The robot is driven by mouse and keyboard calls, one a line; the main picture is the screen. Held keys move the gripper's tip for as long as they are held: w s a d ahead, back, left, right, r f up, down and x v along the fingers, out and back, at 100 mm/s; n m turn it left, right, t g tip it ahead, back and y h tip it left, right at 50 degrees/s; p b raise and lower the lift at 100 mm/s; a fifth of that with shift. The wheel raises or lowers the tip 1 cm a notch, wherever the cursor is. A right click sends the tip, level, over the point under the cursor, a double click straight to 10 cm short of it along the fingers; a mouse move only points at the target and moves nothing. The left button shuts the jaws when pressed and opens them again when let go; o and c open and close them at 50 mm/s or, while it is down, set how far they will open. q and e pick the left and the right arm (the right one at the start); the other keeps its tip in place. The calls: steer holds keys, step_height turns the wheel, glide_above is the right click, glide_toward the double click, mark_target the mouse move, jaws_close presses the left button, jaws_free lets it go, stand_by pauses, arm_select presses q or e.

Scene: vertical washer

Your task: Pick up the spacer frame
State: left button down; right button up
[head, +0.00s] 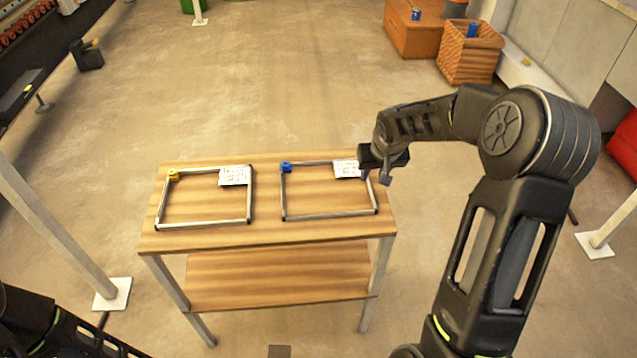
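Two rectangular metal spacer frames lie flat on a wooden table (265,235). The left frame (205,223) has a yellow piece (173,175) at its far left corner and a white label (235,176). The right frame (330,215) has a blue piece (285,168) at its far left corner and a white label (346,169). My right gripper (380,175) is over the table's right edge, beside the right side of the right frame. I cannot tell whether it touches the frame or how far its fingers are apart. Of my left arm only a part shows at the bottom left; its gripper is out of view.
A lower wooden shelf (280,275) is under the tabletop. White-footed posts stand left (112,294) and right (594,245) of the table. The floor behind the table is clear.

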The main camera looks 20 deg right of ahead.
mark_target(369, 183)
steer(key=shift+f, duration=0.1)
steer(key=x, duration=0.5)
steer(key=shift+w+p, duration=0.1)
steer(key=shift+p, duration=0.3)
steer(key=shift+c, duration=0.5)
jaws_close()
